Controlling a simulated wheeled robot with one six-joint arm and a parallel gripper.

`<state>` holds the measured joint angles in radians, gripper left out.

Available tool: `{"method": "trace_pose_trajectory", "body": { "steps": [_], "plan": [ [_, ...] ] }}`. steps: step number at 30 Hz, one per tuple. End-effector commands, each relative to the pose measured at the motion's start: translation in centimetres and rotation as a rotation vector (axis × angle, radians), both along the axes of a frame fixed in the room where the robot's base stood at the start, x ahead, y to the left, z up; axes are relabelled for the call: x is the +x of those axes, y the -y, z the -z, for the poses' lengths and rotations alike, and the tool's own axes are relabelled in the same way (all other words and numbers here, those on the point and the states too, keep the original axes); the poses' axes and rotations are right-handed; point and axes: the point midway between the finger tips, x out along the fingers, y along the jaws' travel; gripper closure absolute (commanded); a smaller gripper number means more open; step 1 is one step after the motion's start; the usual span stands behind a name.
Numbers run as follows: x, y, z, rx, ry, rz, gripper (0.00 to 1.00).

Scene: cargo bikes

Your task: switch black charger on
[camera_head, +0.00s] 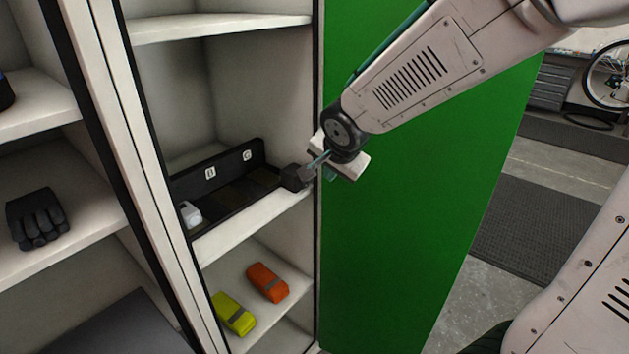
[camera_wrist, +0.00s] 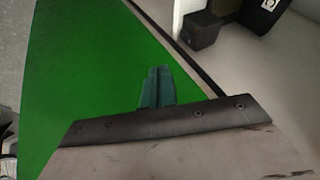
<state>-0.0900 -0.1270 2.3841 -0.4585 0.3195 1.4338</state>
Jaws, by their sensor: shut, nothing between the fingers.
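The black charger (camera_head: 295,177) looks like a small dark block at the right end of a middle locker shelf. It also shows in the wrist view (camera_wrist: 203,29), above and right of my fingers. No switch or lamp on it can be made out. My gripper (camera_head: 318,163) is at the locker opening, close to the right of the charger in the head view. In the wrist view its teal fingers (camera_wrist: 155,76) are together and empty, with a visible gap to the charger.
A black rack (camera_head: 240,165) with white marks lies along the same shelf, a white block (camera_head: 190,213) at its left end. An open green door (camera_head: 410,230) stands right behind my arm. Orange (camera_head: 268,283) and yellow (camera_head: 233,314) packs lie below. A black glove (camera_head: 36,218) lies left.

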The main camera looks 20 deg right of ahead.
Motion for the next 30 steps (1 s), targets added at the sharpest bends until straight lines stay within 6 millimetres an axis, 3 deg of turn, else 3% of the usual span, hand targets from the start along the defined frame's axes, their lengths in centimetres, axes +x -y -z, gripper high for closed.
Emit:
{"method": "trace_pose_trajectory", "body": {
  "steps": [5,15,21,30],
  "plan": [
    [0.8,0.1,1.2,-0.002,-0.004,0.0,1.0],
    [4.1,0.7,6.2,-0.002,-0.005,-0.001,1.0],
    [5.5,0.9,8.1,-0.001,-0.002,-0.001,1.0],
    [8.7,-0.9,8.6,-0.001,0.0,-0.001,1.0]
  ]
}}
